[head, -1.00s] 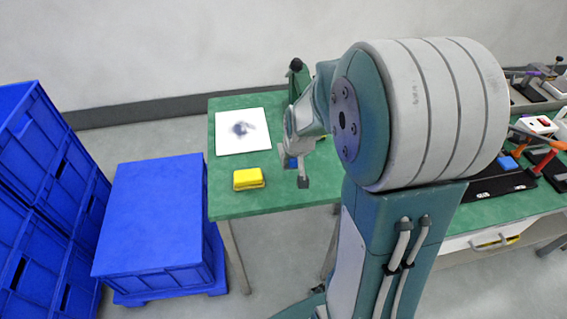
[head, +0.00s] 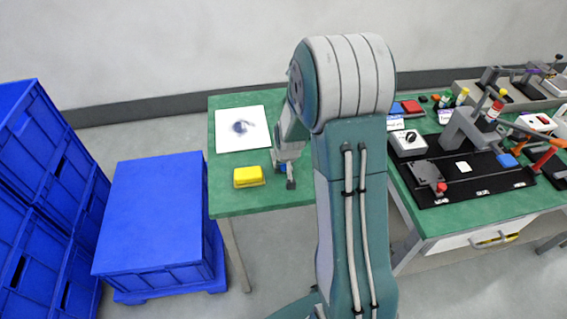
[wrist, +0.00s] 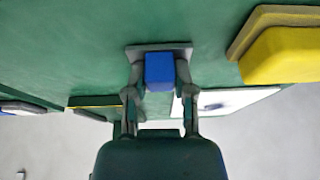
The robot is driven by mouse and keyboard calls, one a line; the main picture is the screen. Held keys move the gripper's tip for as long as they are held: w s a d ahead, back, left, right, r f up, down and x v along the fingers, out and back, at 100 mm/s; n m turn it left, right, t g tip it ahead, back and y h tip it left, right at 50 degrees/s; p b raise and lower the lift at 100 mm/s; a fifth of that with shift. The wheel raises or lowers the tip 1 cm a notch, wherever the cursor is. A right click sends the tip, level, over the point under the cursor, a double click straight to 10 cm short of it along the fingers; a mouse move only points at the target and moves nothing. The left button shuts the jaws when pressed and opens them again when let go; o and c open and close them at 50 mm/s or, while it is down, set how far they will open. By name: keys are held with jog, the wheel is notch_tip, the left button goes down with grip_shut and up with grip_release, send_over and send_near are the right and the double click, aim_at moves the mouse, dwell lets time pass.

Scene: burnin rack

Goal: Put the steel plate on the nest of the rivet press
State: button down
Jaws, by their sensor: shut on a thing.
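My gripper (wrist: 160,74) is shut on a blue block (wrist: 159,70) between its two fingers in the wrist view. A flat grey plate (wrist: 140,50), which looks like the steel plate, shows right at the block; I cannot tell whether it is lifted off the green table. In the head view my gripper (head: 289,182) is over the left part of the table and my arm hides most of what it holds. The rivet press appears to be the grey lever device (head: 462,128) on a black base (head: 470,190) at the right. I cannot make out its nest clearly.
A yellow block (head: 249,177) lies left of my gripper, near a white sheet (head: 226,139) with a dark smudge. Blue crates (head: 155,215) stand left of the green table (head: 235,204). A white box with a knob (head: 408,143) and red-handled tools (head: 545,155) stand at right.

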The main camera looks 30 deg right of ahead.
jog(key=shift+f, duration=0.1)
jog(key=shift+c, duration=2.2)
grip_release()
